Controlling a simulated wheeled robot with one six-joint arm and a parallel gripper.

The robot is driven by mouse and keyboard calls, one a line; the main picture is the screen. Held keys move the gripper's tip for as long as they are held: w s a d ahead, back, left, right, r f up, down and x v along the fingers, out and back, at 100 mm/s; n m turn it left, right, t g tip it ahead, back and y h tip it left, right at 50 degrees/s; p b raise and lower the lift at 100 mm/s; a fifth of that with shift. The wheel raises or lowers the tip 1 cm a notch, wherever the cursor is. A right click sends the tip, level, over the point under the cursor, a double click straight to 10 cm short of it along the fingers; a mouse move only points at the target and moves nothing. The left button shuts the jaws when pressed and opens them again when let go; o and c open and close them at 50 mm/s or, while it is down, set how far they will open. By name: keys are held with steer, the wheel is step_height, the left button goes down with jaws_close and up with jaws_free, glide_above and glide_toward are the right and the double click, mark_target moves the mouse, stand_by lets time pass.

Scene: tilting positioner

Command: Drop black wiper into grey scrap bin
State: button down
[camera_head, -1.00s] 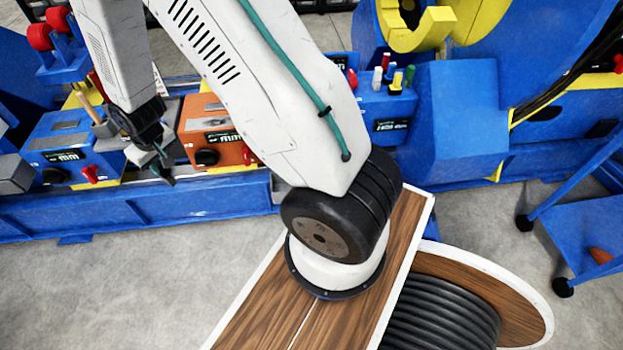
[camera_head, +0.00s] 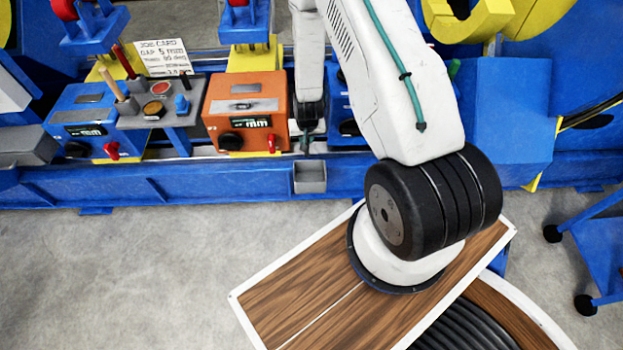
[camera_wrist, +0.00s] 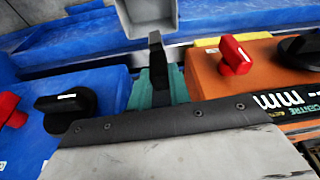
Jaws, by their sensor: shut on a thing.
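My gripper (camera_head: 306,138) points down just right of the orange box, at the front of the blue bench. In the wrist view its teal fingertips (camera_wrist: 160,88) are shut on the black wiper (camera_wrist: 156,58), a dark narrow piece jutting out between them. The grey scrap bin (camera_head: 310,178) is a small open box at the bench's front edge, just below my gripper in the head view. In the wrist view the bin (camera_wrist: 147,18) is cut off at the top, just past the wiper's tip. The wiper looks apart from the bin; its height above it is unclear.
The orange box (camera_head: 245,108) with black knob and red lever stands left of my gripper; a blue box (camera_head: 345,112) stands right. A grey tool tray (camera_head: 138,115) and another blue box (camera_head: 75,125) are further left. A blue cart (camera_head: 605,245) is at right.

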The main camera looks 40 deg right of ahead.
step_height(320, 180, down, 9)
steer(key=s+d+m, duration=0.1)
steer(key=s+d, duration=0.1)
steer(key=shift+d+f, duration=0.15)
stand_by(0.4)
steer(key=c, duration=1.2)
jaws_free()
steer(key=v, duration=0.8)
steer(key=shift+f, duration=0.1)
